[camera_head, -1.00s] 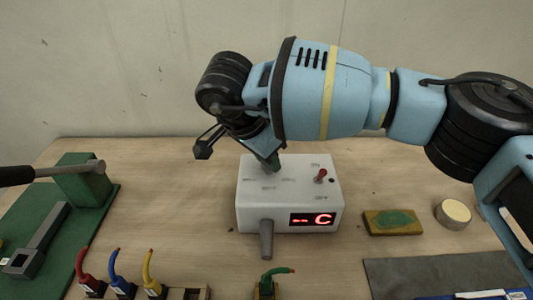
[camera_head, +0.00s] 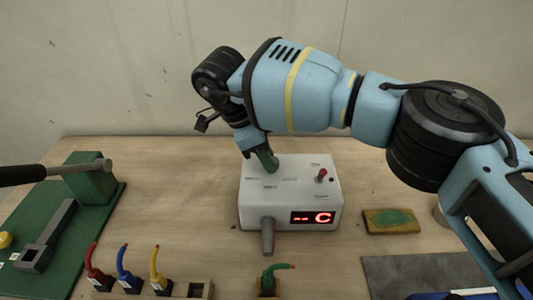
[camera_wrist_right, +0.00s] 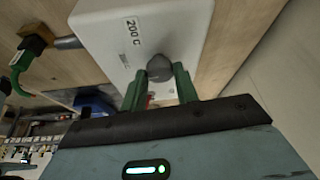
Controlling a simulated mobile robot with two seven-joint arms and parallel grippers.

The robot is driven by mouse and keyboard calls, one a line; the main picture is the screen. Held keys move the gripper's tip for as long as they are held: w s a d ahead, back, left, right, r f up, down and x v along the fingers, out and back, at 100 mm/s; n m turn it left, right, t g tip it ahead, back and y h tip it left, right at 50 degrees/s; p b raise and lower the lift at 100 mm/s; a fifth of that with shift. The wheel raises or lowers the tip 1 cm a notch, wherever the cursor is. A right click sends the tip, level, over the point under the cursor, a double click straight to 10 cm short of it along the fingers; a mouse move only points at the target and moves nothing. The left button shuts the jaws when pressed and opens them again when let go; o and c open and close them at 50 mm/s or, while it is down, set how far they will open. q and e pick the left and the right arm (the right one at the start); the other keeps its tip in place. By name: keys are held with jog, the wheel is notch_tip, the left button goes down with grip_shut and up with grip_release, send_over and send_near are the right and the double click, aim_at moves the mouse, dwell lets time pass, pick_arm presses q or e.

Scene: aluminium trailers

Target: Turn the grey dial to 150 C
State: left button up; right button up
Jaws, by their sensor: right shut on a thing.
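The white control box (camera_head: 290,208) stands on the table in the head view, its red display (camera_head: 312,218) reading "-- C". My right gripper (camera_head: 266,160) reaches down onto the box's top from above. In the right wrist view, the green fingers of this gripper (camera_wrist_right: 158,84) are shut on the grey dial (camera_wrist_right: 159,67), one on each side. A "200 C" label (camera_wrist_right: 132,32) shows on the box near the dial. The gripper hides the dial in the head view, and I cannot read its setting. My left gripper is not in view.
A red toggle (camera_head: 321,174) stands on the box, and a grey connector (camera_head: 268,234) sticks out in front. Red, blue and yellow plugs (camera_head: 155,268) stand at front left. A green fixture (camera_head: 88,183) is at left.

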dwell(0.4)
jog(key=o, duration=1)
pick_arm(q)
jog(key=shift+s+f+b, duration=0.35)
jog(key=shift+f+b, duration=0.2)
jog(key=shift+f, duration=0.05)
pick_arm(e)
jog(key=v, duration=0.7)
jog(key=shift+a+r, duration=0.2)
jog(key=shift+r, duration=0.15)
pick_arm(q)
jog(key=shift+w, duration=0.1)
pick_arm(e)
jog(key=shift+f, duration=0.1)
